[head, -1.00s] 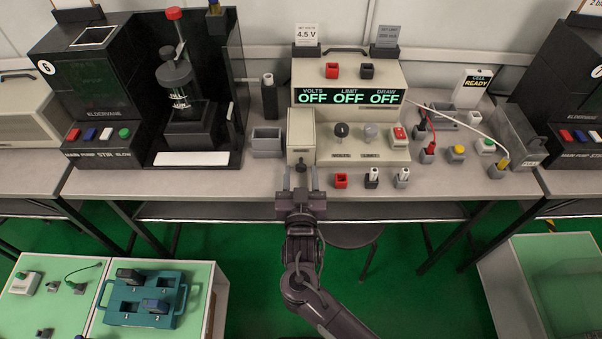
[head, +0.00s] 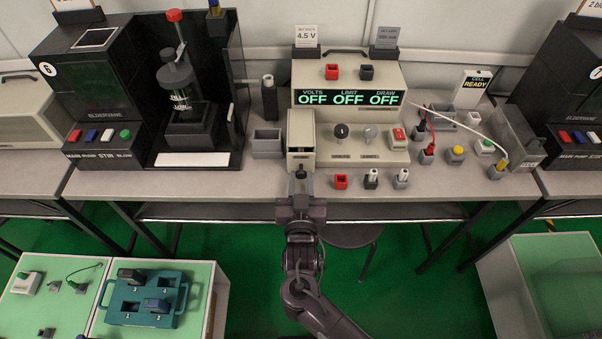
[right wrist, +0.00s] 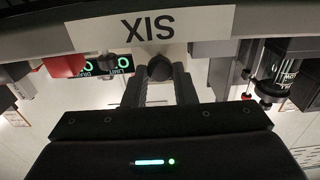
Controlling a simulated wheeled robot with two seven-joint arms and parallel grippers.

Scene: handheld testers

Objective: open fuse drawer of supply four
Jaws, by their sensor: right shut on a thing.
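The power supply (head: 350,75) is a cream case in the middle of the bench, with a green display reading OFF under VOLTS, LIMIT and DRAW. I cannot read a number four on it. The fuse drawer (head: 301,142) is the narrow cream box at its left front. My right gripper (head: 300,177) is at the drawer's front, over the bench edge. Its fingers are shut on the drawer's dark round knob, which shows between the fingertips in the right wrist view (right wrist: 160,68). Whether the drawer stands slightly out is hard to tell. My left gripper is not in view.
Red, white and grey sockets (head: 341,181) stand right of the gripper, near the bench edge. A small grey bin (head: 267,143) is left of the drawer. A black stirrer station (head: 190,100) stands further left. A label reading SIX (right wrist: 150,28) shows upside down in the wrist view.

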